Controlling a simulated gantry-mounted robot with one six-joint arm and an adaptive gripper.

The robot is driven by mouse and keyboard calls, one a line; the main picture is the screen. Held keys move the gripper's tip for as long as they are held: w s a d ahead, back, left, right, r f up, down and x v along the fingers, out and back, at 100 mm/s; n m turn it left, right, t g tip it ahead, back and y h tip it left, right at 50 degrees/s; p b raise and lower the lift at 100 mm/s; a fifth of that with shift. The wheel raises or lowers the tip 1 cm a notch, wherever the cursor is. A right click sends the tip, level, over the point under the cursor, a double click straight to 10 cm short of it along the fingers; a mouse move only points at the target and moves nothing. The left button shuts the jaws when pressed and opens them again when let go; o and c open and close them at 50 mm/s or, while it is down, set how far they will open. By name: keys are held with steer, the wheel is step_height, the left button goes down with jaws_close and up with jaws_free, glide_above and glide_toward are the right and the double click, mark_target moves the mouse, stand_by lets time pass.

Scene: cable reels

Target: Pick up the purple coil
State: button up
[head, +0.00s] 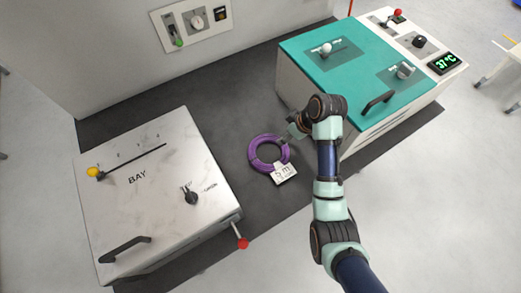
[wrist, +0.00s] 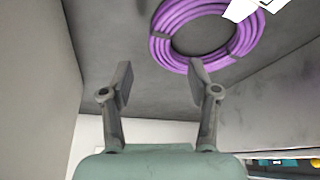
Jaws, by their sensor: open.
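The purple coil (head: 260,157) lies flat on the dark mat between the two cabinets in the head view. A white tag (head: 284,173) with dark lettering sits at its lower right edge. In the wrist view the coil (wrist: 165,50) is at the top, beyond the fingers, cut off by the frame edge. My gripper (head: 292,135) is just right of the coil's upper right side in the head view. In the wrist view my gripper (wrist: 160,82) has its two fingers apart with nothing between them. The right fingertip overlaps the coil's near edge in the picture; contact cannot be told.
A white cabinet marked BAY (head: 140,215) with knobs, a dark handle and a red-knobbed lever (head: 241,243) stands left. A teal-topped cabinet (head: 310,62) with a 37°C display (head: 445,63) stands right. A wall panel (head: 194,20) is behind. Dark mat (head: 215,125) lies bare around the coil.

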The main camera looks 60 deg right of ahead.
steer(key=b+x, duration=0.2)
steer(key=x, duration=0.4)
steer(key=shift+w+f+b, duration=0.1)
steer(key=shift+f+b, duration=0.2)
steer(key=shift+f, duration=0.1)
steer(key=shift+r, duration=0.1)
jaws_close()
